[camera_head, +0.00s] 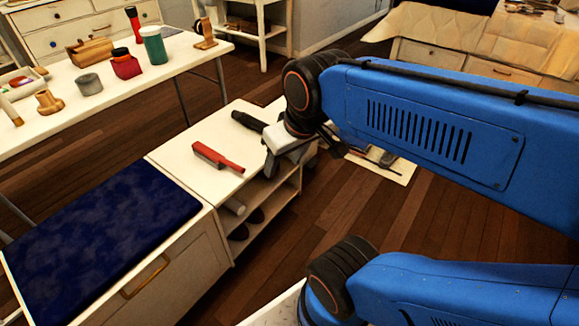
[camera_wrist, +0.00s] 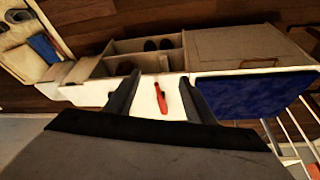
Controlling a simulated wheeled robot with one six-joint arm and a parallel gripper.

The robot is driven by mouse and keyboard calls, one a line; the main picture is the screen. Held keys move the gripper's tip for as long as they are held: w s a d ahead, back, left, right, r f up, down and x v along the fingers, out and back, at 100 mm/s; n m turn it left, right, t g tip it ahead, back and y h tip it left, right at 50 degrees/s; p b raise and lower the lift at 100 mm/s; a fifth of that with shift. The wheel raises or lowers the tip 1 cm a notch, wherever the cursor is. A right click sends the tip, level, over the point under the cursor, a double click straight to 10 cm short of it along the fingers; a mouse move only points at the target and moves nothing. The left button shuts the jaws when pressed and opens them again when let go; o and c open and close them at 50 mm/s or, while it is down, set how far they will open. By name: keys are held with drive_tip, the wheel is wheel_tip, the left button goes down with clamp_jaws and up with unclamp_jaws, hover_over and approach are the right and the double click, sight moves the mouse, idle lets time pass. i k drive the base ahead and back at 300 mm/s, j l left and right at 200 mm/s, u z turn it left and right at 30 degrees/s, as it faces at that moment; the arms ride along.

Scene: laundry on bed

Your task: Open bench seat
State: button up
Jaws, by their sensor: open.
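The bench seat (camera_head: 105,235) is a flat dark blue cushioned top at the lower left in the head view, lying level on a pale bench box. A tan handle (camera_head: 146,277) is on the box's front. In the wrist view the blue seat (camera_wrist: 250,95) is on the right, with a handle (camera_wrist: 260,62) on the panel above it. My gripper (camera_wrist: 157,92) is open and empty, with its two dark fingers apart. In the head view it is over the right part of the white shelf top, apart from the seat; its fingertips are hard to make out.
The white shelf top (camera_head: 180,158) adjoins the bench and carries a red brush-like object (camera_head: 217,157) and a dark object (camera_head: 248,121). Shoes (camera_head: 239,231) sit in the open shelves below. A white table (camera_head: 120,95) with several items stands behind. Open wooden floor (camera_head: 350,205) lies right.

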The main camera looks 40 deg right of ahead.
sight(64, 270)
drive_tip(key=k+l+u, duration=0.1)
drive_tip(key=l+u, duration=0.15)
drive_tip(key=u, duration=0.15)
drive_tip(key=k+l+u, duration=0.1)
drive_tip(key=u, duration=0.3)
drive_tip(key=k+l+u, duration=0.2)
drive_tip(key=u, duration=0.2)
drive_tip(key=l, duration=0.1)
